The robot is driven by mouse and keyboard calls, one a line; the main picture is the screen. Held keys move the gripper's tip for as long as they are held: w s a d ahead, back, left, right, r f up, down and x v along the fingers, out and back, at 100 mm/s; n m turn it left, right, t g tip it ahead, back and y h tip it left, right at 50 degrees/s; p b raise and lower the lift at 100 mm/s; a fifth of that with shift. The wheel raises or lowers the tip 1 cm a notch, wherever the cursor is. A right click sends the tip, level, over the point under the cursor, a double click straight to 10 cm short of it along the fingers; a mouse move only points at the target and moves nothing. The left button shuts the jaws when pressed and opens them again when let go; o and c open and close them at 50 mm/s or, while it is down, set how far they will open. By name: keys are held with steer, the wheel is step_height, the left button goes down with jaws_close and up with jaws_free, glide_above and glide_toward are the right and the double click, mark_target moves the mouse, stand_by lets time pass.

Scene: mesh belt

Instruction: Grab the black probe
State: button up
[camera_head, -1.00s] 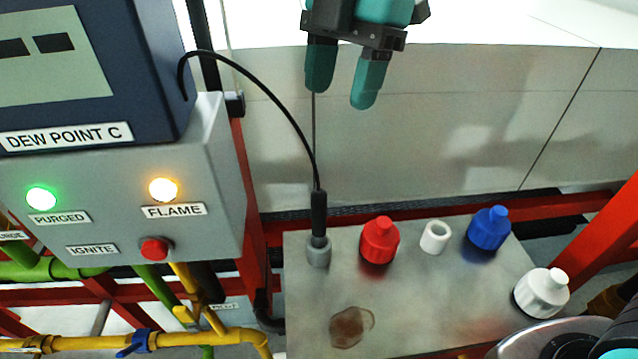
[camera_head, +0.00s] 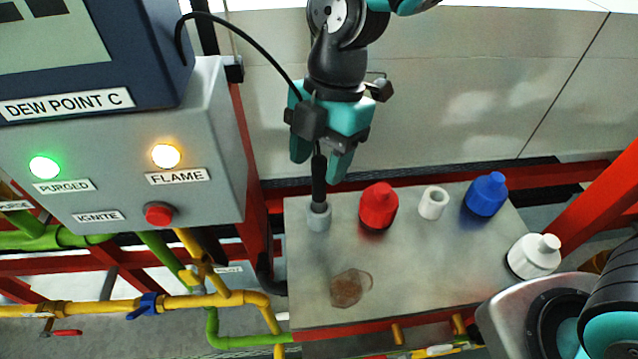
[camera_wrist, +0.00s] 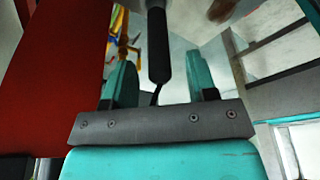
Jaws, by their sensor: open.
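The black probe (camera_head: 319,180) stands upright in a grey socket (camera_head: 318,216) at the left end of the metal plate. A black cable runs from its top to the dew point box. My gripper (camera_head: 320,168) is above the plate, with its teal fingers pointing down near the probe's upper part. In the wrist view the probe (camera_wrist: 158,48) shows between the two open fingers (camera_wrist: 160,85), apart from both. In the head view the top of the probe and the lower cable are partly hidden by my gripper.
The grey control box (camera_head: 125,160) stands on the left. A red post (camera_head: 600,205) rises at right.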

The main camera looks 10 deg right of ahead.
steer(key=shift+x, duration=1.1)
jaws_close()
steer(key=shift+r, duration=0.1)
